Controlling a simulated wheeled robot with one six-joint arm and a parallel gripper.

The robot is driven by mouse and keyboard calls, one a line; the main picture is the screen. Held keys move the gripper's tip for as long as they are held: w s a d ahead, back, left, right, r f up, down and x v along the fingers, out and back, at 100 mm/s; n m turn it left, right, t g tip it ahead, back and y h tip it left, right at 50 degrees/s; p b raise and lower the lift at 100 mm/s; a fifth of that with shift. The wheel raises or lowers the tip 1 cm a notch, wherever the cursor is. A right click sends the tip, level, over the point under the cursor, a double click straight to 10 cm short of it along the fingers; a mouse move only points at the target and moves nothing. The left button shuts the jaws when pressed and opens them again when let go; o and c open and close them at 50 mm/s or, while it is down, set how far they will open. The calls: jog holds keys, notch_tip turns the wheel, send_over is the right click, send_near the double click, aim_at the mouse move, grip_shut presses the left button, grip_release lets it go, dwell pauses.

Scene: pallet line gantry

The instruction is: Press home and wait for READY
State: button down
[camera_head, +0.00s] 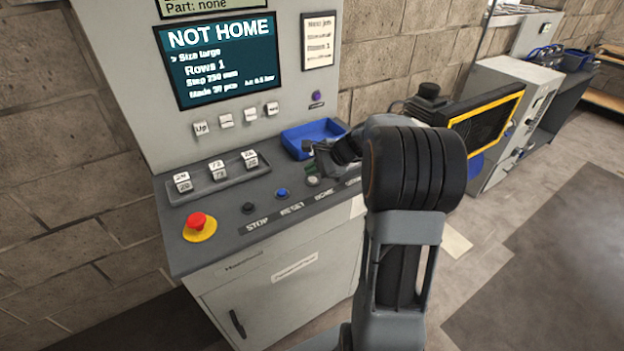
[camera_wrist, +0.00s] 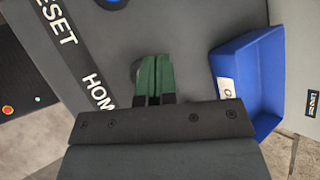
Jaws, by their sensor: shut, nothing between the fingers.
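The control panel screen (camera_head: 217,60) reads NOT HOME in the head view. The sloped desk carries the labels STOP, RESET and HOME, with a dark button (camera_head: 249,208) above STOP and a blue button (camera_head: 282,193) above RESET. A pale greenish button (camera_head: 313,181) sits above HOME, close to my gripper (camera_head: 311,170). In the wrist view my gripper (camera_wrist: 154,58) is shut and empty, its green fingers over the desk beside the HOME label (camera_wrist: 97,91). The fingers cover the button spot there, so I cannot tell whether they touch it.
A blue tray (camera_head: 328,130) stands on the desk behind my gripper; it is right of the fingers in the wrist view (camera_wrist: 274,118). A red emergency stop (camera_head: 198,221) is at the desk's left front. A yellow-framed machine (camera_head: 490,112) stands right; the floor beyond is clear.

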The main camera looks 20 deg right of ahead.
aim_at(313, 180)
jog(key=shift+f, duration=0.15)
jog(key=shift+f, duration=0.25)
jog(key=shift+f+b, duration=0.5)
jog(key=shift+b, duration=0.15)
dwell(0.4)
jog(key=shift+r, duration=0.15)
dwell(0.3)
jog(key=shift+r+p, duration=0.75)
jog(key=shift+r, duration=0.05)
notch_tip(313, 180, up, 5)
jog(key=p, duration=0.4)
dwell(0.8)
